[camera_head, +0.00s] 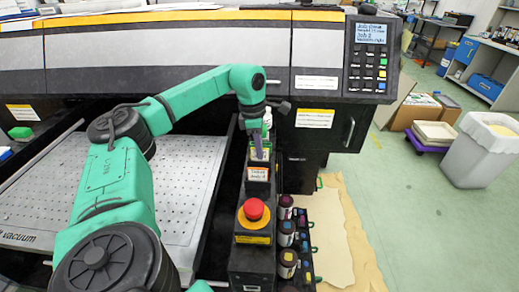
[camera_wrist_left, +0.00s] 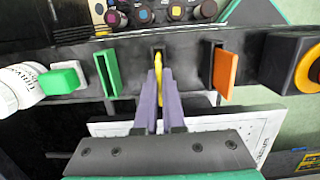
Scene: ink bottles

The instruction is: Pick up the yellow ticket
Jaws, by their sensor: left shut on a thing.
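The yellow ticket (camera_wrist_left: 158,62) stands upright, edge-on, in a dark slot in the middle of the wrist view. My left gripper (camera_wrist_left: 158,82) has its two purple fingers closed together on it. The fingers hide part of the ticket, and I cannot tell whether its lower end is still in the slot. In the head view my left gripper (camera_head: 259,148) points down over the narrow black console, above a white-labelled block (camera_head: 258,174). The ticket is too small to make out there. My right gripper is not in view.
A green ticket (camera_wrist_left: 109,72) and an orange ticket (camera_wrist_left: 226,74) stand on either side in the wrist view. A red button (camera_head: 254,209) sits nearer on the console. Several ink bottles (camera_head: 287,236) stand to its right. A perforated metal bed (camera_head: 110,190) lies left.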

